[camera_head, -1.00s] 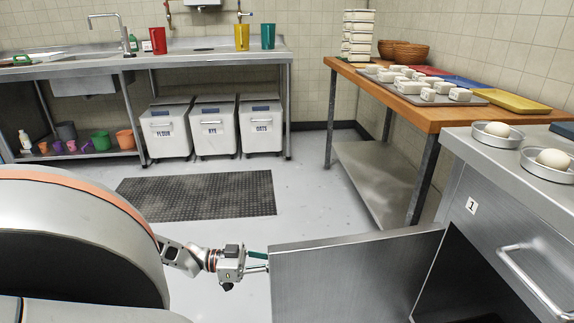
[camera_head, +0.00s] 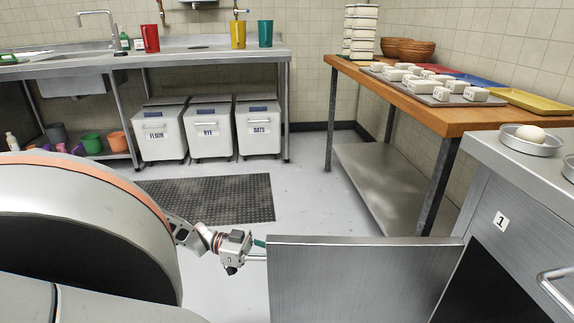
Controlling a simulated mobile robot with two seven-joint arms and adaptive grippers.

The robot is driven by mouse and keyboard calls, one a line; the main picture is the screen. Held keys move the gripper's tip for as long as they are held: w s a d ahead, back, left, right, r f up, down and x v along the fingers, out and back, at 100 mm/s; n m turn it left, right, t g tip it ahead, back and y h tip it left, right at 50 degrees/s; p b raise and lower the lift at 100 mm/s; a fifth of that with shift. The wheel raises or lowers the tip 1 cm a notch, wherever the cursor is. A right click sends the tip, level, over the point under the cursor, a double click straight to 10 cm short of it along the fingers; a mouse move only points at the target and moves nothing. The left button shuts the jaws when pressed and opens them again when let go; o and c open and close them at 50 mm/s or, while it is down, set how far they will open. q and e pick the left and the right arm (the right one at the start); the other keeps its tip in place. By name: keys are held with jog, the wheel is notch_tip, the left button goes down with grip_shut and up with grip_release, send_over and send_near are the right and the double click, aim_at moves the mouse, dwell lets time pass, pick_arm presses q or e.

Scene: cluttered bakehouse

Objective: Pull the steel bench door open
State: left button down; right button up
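The steel bench (camera_head: 523,147) stands at the right, with a label marked "1" on its front. Its steel door (camera_head: 360,280) stands swung out from the bench, with a dark opening (camera_head: 480,285) showing beside its right end. My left gripper (camera_head: 259,249) is at the door's free left edge. Its teal finger reaches toward that edge, and the fingertips are partly hidden by the panel. I cannot see a handle on this door or whether the fingers are closed on one. My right gripper is not in view.
A wooden-topped table (camera_head: 455,118) with trays stands behind the door. A bar handle (camera_head: 553,290) juts from the bench front at lower right. Bins (camera_head: 210,135) stand under the far sink counter. A dark mat (camera_head: 215,198) lies on mostly clear floor.

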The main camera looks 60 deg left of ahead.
pick_arm(q)
jog(key=shift+w+a+f, duration=0.1)
jog(key=shift+a, duration=0.1)
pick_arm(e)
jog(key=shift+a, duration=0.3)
pick_arm(q)
jog(key=c, duration=2.1)
grip_release()
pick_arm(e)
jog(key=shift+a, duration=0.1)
pick_arm(q)
jog(key=v, duration=1.2)
jog(key=shift+a, duration=0.2)
jog(key=shift+w, duration=0.2)
